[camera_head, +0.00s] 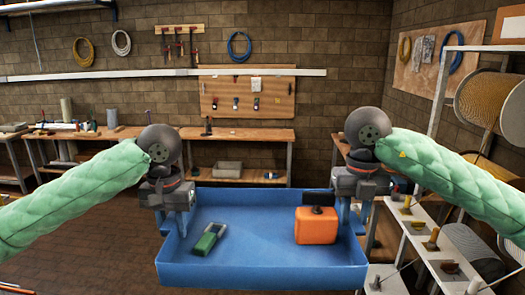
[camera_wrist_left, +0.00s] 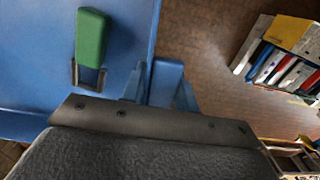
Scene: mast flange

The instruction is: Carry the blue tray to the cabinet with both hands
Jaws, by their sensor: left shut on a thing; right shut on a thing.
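The blue tray (camera_head: 262,276) is in front of me in the head view, held about level between my two arms. My left gripper (camera_head: 181,222) is shut on the tray's left wall. My right gripper (camera_head: 355,216) is shut on its right wall. In the left wrist view the fingers of my left gripper (camera_wrist_left: 160,85) straddle the edge of the tray (camera_wrist_left: 35,65). A green item with a metal loop (camera_head: 209,238) lies in the tray at left. An orange box with a dark top (camera_head: 316,226) stands in it at right. I cannot make out a cabinet for certain.
Wooden workbenches (camera_head: 240,134) line the far brick wall. A rack with cable reels (camera_head: 490,100) and a pale shelf with small items (camera_head: 440,255) stand close on the right. A box of files (camera_wrist_left: 290,55) shows in the left wrist view. Brown floor (camera_head: 105,220) is open at left.

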